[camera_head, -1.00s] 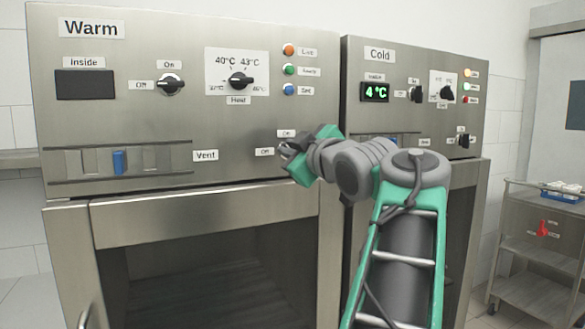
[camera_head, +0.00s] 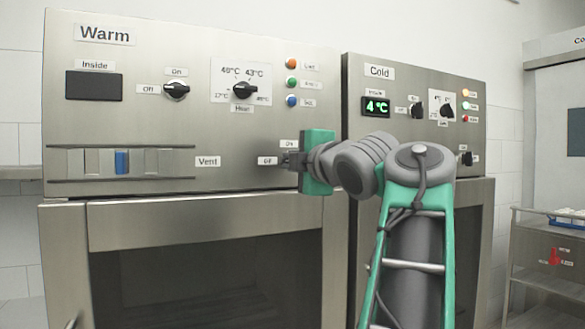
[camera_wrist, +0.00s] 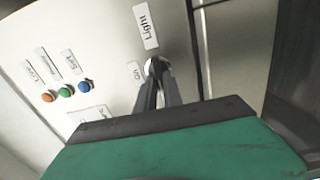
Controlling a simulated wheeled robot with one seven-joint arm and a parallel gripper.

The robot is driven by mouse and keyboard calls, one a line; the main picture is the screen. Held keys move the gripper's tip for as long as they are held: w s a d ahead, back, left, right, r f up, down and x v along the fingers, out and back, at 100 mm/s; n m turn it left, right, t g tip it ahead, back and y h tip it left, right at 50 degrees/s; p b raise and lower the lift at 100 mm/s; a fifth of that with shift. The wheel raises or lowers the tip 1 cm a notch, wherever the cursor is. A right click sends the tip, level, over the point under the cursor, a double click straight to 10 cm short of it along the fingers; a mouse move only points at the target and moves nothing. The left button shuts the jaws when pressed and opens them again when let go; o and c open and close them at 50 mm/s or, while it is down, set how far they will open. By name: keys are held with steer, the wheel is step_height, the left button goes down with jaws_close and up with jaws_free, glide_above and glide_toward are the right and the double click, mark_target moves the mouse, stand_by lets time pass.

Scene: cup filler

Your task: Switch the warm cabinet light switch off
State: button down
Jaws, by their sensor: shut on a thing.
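The warm cabinet (camera_head: 250,140) has its light switch at the lower right of its panel, with an On label (camera_head: 289,143) above and an Off label (camera_head: 267,160) to the left. My gripper (camera_head: 285,160) is at this switch and hides most of it in the head view. In the wrist view, the fingers of my gripper (camera_wrist: 160,78) are closed around the light switch knob (camera_wrist: 152,64), below the Light label (camera_wrist: 146,27) and beside the On label. Which way the knob points is hidden by the fingers.
Coloured buttons (camera_head: 291,82), a heat dial (camera_head: 244,90), another On/Off knob (camera_head: 176,89) and a vent slider (camera_head: 122,161) are on the warm panel. The cold cabinet (camera_head: 400,75) stands close on the right, behind my arm. A trolley (camera_head: 540,250) stands far right.

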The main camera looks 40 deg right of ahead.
steer(key=shift+n, duration=0.4)
steer(key=c, duration=1.5)
jaws_free()
steer(key=v, duration=0.7)
steer(key=shift+s+a, duration=0.2)
steer(key=shift+s, duration=0.2)
steer(key=shift+d, duration=0.1)
